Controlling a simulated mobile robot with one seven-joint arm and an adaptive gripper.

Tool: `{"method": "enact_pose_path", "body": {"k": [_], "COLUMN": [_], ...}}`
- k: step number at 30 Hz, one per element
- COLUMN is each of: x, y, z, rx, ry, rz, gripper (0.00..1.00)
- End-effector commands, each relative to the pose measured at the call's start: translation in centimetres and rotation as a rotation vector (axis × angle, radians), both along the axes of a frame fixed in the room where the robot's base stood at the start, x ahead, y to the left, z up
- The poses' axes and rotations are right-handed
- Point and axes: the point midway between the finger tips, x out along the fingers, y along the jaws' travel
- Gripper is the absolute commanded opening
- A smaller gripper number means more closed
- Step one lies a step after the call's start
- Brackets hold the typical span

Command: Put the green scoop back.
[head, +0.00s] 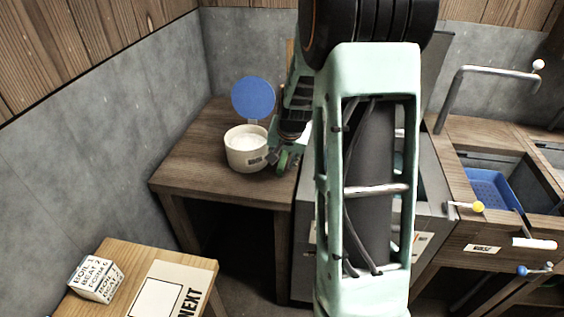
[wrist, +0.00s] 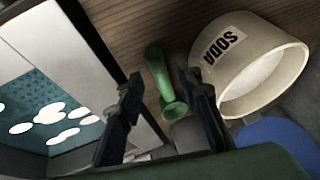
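The green scoop (wrist: 160,80) is on the wooden table in the wrist view, beside the white SODA crock (wrist: 262,65). In the head view a bit of green, probably the scoop (head: 283,160), shows low by my gripper. My gripper (wrist: 158,84) is open, with its two dark fingers on either side of the scoop. A gap shows on the left finger's side; whether the right finger touches the scoop I cannot tell. The crock (head: 246,157) also stands in the head view, full of white powder, its blue lid (head: 253,97) raised.
The wooden table (head: 190,175) meets grey walls. A grey cabinet with bluish-green contents is right of the table, partly behind my arm. A blue tray (head: 490,190) is in the counter at right. A NEXT card (head: 168,290) and a lettered white block (head: 96,279) are at lower left.

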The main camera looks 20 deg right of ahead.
Motion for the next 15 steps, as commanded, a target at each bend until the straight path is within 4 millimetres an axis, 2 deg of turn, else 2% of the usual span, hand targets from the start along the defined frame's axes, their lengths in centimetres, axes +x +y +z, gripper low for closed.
{"method": "enact_pose_path", "body": {"k": [3, 9, 15], "x": [-1.0, -2.6, -3.7], "y": [0.2, 0.5, 0.8], "z": [2.4, 5.8, 8.0], "rx": [-0.002, -0.001, -0.001], "ry": [-0.005, -0.004, -0.002], "rz": [-0.001, 0.001, 0.001], "gripper": [0.33, 0.33, 0.33]}}
